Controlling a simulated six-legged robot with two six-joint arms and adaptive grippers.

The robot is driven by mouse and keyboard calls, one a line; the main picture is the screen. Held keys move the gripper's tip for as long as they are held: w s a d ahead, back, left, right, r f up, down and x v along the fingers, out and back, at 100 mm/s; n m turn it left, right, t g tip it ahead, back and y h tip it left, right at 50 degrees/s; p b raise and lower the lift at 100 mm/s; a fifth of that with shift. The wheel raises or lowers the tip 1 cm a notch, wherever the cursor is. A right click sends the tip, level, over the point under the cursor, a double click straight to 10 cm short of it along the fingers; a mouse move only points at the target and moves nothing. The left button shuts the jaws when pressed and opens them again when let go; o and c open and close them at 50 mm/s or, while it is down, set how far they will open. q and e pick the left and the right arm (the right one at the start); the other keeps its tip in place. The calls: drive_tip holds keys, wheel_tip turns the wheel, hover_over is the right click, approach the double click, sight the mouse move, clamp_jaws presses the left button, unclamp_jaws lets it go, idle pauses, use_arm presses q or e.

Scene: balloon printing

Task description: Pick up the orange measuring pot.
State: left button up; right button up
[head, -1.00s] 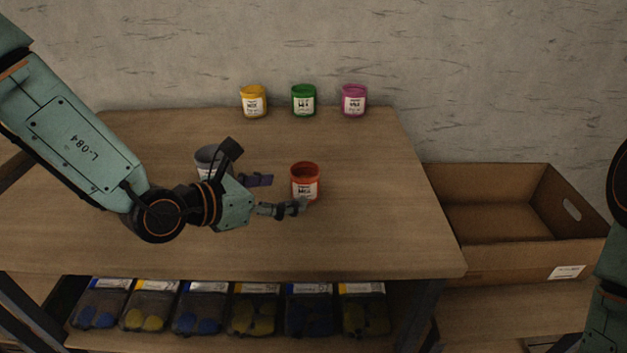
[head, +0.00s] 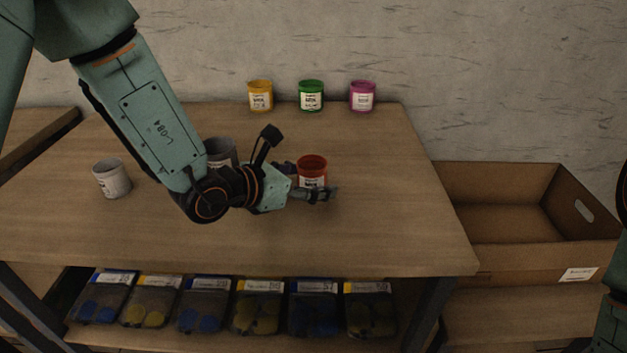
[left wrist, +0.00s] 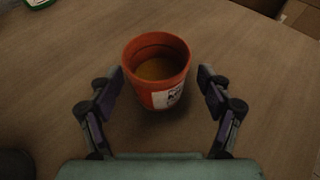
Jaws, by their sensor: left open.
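The orange measuring pot (head: 312,168) stands upright on the wooden table (head: 380,230). In the left wrist view the pot (left wrist: 157,72) has a white label and some orange-brown content inside. My left gripper (head: 312,184) is open, with one finger on each side of the pot. My right gripper is not in view; only part of my right arm shows at the right edge of the head view.
A grey pot (head: 222,150) stands behind my left wrist, and a light grey pot (head: 111,180) is further left. Yellow (head: 260,97), green (head: 311,97) and magenta (head: 362,97) pots line the back. A cardboard box (head: 520,258) is at right. Bags (head: 258,310) lie on a lower shelf.

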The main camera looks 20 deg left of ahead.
use_arm(q)
drive_tip(key=shift+w+d+f, duration=0.25)
drive_tip(key=shift+w, duration=0.15)
drive_tip(key=shift+w+a+f, duration=0.1)
drive_tip(key=shift+w, duration=0.1)
